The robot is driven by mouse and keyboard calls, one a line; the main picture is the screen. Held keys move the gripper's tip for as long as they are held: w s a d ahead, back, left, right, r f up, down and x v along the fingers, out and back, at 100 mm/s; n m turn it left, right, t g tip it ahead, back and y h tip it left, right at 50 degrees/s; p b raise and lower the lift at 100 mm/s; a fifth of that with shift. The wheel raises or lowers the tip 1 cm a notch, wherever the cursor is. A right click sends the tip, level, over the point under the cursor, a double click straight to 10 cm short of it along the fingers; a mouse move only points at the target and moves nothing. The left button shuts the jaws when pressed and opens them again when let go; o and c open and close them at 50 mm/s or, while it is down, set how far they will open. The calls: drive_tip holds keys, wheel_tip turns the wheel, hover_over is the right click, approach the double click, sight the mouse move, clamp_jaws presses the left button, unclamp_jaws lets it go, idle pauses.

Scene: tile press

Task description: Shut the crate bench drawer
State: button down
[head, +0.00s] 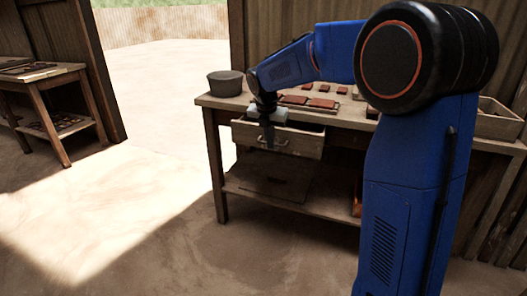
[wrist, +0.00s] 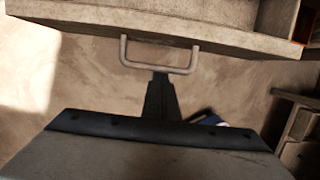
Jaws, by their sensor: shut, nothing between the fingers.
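The wooden bench (head: 345,124) stands ahead against the wall. Its drawer (head: 306,146) sticks out from under the top, partly open. In the wrist view the drawer front (wrist: 85,20) crosses the top, with a pale U-shaped handle (wrist: 160,70) on it. My gripper (head: 270,143) is in front of the drawer face, pointing down. Its fingers (wrist: 161,78) are shut and empty, with their tips close to the handle bar. I cannot tell whether they touch it. My gripper hides part of the drawer front in the head view.
A dark round pot (head: 226,84) stands on the bench's left end, beside several reddish tiles (head: 322,103). A wooden crate (head: 497,122) sits at the right end. The floor before the bench is clear.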

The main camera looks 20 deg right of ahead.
drive_tip(key=w+d, duration=0.2)
drive_tip(key=w, duration=0.1)
drive_tip(key=w+d, duration=0.3)
drive_tip(key=w, duration=0.1)
drive_tip(key=w+d, duration=0.2)
drive_tip(key=w, duration=0.1)
drive_tip(key=shift+w+d, duration=0.3)
drive_tip(key=shift+d, duration=0.05)
drive_tip(key=shift+w+d+r, duration=0.1)
drive_tip(key=shift+w+d, duration=0.15)
drive_tip(key=shift+w, duration=0.05)
drive_tip(key=shift+w+r, duration=0.1)
drive_tip(key=shift+r, duration=0.1)
drive_tip(key=s+a+v, duration=0.1)
drive_tip(key=v, duration=1.6)
drive_tip(key=s+m, duration=0.6)
drive_tip(key=s, duration=0.6)
drive_tip(key=s+f+m+t, duration=0.1)
drive_tip(key=s+f+m, duration=0.5)
drive_tip(key=s, duration=0.6)
drive_tip(key=s+f+m+y, duration=0.1)
drive_tip(key=s+f+m, duration=0.5)
drive_tip(key=s+m, duration=0.3)
drive_tip(key=s+f+m+t, duration=0.1)
drive_tip(key=s+f+m, duration=0.5)
drive_tip(key=s, duration=1)
drive_tip(key=shift+a+f+m+t+y, duration=0.3)
drive_tip(key=shift+f+m, duration=0.1)
drive_tip(key=shift+m, duration=0.5)
